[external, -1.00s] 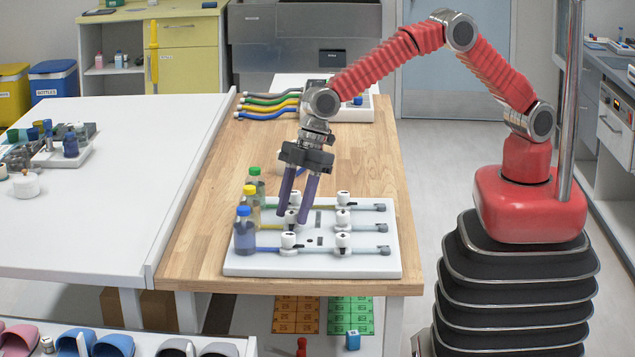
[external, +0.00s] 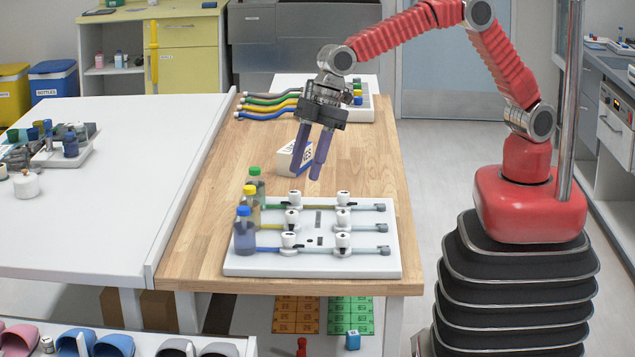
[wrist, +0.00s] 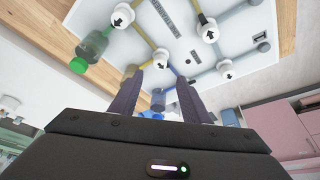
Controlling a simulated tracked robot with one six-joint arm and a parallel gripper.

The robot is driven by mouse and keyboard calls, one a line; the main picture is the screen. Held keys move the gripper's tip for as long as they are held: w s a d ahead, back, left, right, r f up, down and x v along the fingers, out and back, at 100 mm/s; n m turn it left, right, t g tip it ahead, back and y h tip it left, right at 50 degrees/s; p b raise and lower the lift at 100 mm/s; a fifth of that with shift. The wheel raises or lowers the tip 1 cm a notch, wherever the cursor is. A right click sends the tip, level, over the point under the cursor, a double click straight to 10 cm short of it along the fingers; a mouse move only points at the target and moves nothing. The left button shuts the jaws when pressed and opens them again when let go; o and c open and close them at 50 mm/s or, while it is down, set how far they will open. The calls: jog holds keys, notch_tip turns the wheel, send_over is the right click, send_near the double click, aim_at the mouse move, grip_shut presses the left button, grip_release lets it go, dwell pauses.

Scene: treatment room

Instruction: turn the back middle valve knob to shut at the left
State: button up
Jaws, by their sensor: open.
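The white valve board (external: 310,262) lies on the wooden table with three rows of white knobs. The back row has a knob near the green-capped bottle (external: 294,197) and another farther right (external: 343,197); which one counts as the middle I cannot tell. In the wrist view the knob near the green-capped bottle (wrist: 122,15) shows a black arrow; its dial position is too small to read in the external view. My gripper (external: 306,174) is open and empty, raised above and behind the board, apart from the knobs. Its two purple fingers (wrist: 158,92) also show in the wrist view.
Bottles with green (external: 256,184), yellow (external: 250,203) and blue (external: 244,236) caps stand along the board's left edge. A white box (external: 288,160) lies behind my fingers. Coloured hoses (external: 268,107) run at the back. The wood between the box and the hoses is clear.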

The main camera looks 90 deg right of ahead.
jog(key=s+d+r+m+h, duration=0.1)
jog(key=s+d+m, duration=0.1)
jog(key=s+d, duration=0.6)
jog(key=s+d+r+m+g, duration=0.1)
jog(key=s+d+m, duration=0.1)
jog(key=s+d, duration=0.7)
jog(key=shift+s+d+r+m+h, duration=0.15)
jog(key=shift+d+r+m+h, duration=0.2)
jog(key=shift+d, duration=0.3)
dwell(0.5)
jog(key=s+d+r+m+t, duration=0.1)
jog(key=s+d+r+m, duration=0.1)
jog(key=s+d, duration=0.6)
jog(key=s+d+r+m+t+h, duration=0.1)
jog(key=s+d+r+m+t, duration=0.1)
jog(key=s+d, duration=0.6)
jog(key=shift+s+d+r, duration=0.4)
jog(key=shift+s+r, duration=0.35)
jog(key=shift+r, duration=0.05)
